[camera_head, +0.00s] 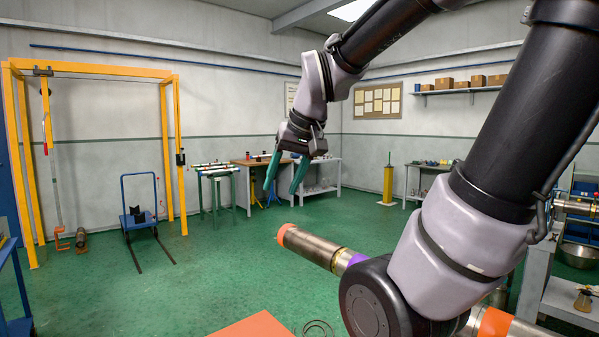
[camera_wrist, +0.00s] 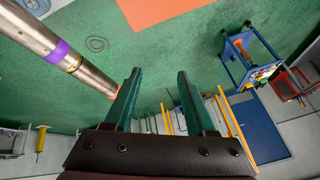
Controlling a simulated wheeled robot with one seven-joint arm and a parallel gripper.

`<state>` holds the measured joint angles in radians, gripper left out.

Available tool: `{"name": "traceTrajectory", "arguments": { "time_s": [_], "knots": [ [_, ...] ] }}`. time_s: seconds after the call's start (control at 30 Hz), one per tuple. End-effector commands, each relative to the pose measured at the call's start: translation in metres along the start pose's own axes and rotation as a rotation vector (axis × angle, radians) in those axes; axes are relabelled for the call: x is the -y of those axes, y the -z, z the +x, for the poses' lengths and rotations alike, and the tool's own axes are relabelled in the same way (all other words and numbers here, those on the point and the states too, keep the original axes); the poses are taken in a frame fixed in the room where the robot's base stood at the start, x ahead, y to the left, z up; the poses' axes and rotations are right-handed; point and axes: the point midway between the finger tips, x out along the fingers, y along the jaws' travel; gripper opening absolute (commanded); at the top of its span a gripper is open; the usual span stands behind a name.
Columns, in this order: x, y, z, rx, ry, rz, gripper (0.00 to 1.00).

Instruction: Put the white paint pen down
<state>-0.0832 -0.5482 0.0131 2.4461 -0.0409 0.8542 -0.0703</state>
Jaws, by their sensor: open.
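I cannot make out the white paint pen in either view. My gripper (camera_head: 283,186) hangs in the air with its two green fingers pointing down in the head view. In the wrist view my gripper (camera_wrist: 160,76) has its fingers spread wide, with only floor and background showing between them. A metal pipe (camera_head: 318,249) with an orange end and a purple band lies below and to the right of the gripper in the head view. The pipe (camera_wrist: 60,50) also shows at the left of the wrist view, its orange end appearing close beside the left finger.
A flat orange surface (camera_head: 258,328) is at the bottom of the head view. A blue cart (camera_wrist: 248,60) with small items on top stands right in the wrist view. A yellow gantry (camera_head: 95,72) and hand truck (camera_head: 138,218) stand left. Open green floor lies between.

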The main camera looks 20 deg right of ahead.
Motion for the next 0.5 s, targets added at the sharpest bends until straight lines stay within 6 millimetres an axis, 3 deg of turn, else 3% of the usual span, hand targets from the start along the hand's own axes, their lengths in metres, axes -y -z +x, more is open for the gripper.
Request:
{"name": "traceTrajectory", "arguments": {
  "time_s": [0.03, 0.2, 0.5],
  "knots": [
    [-0.006, -0.005, -0.015, -0.035, 0.009, 0.051, 0.56],
    [-0.015, -0.019, -0.04, -0.093, 0.033, 0.163, 0.56],
    [-0.017, -0.024, -0.046, -0.104, 0.04, 0.194, 0.56]
  ]
}}
